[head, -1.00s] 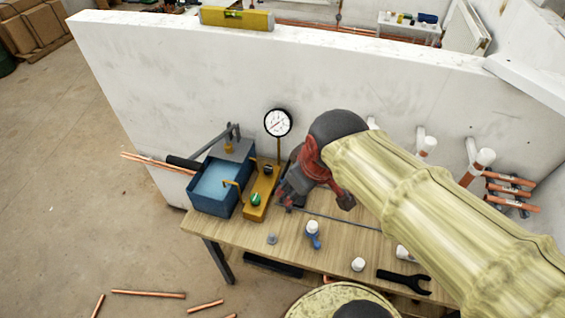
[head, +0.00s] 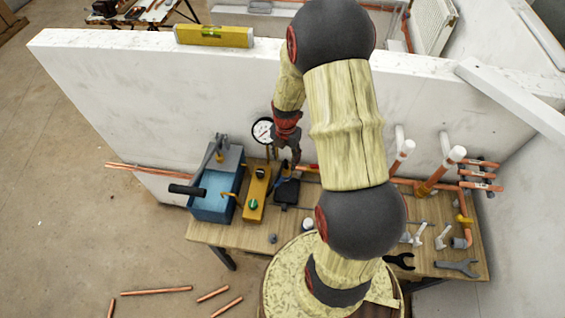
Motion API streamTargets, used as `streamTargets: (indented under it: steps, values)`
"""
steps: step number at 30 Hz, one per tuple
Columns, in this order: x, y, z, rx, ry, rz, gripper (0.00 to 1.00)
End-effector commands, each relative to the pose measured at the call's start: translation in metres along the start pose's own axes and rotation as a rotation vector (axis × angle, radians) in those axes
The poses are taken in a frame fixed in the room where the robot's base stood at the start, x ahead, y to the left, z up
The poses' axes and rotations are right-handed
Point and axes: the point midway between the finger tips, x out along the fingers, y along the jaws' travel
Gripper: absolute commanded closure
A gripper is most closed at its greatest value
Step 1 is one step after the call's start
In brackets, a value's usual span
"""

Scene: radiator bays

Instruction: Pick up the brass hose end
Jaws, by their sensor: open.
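A small brass-coloured piece (head: 285,173) shows just below the fingertips, by a dark block (head: 287,192). It may be the brass hose end, but it is too small to be sure. I cannot tell whether the fingers touch it or stand around it. The yellow valve block (head: 256,193) with a green knob stands to the left, next to the blue water tank (head: 213,197) of the pump.
The white wall (head: 130,110) rises behind the bench (head: 260,238), with a yellow level (head: 214,36) on top. Upright pipes (head: 440,172) and loose fittings crowd the right side. Spanners (head: 456,268) lie at the front right. My arm hides the bench's middle.

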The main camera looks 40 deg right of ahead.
Motion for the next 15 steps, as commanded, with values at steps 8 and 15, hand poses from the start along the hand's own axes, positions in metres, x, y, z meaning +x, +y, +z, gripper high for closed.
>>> streamTargets:
  steps: [8,15]
  values:
    - [0.029,-0.002,0.000,-0.018,0.005,-0.004,0.51]
    - [0.059,-0.004,0.002,-0.016,0.006,-0.005,0.51]
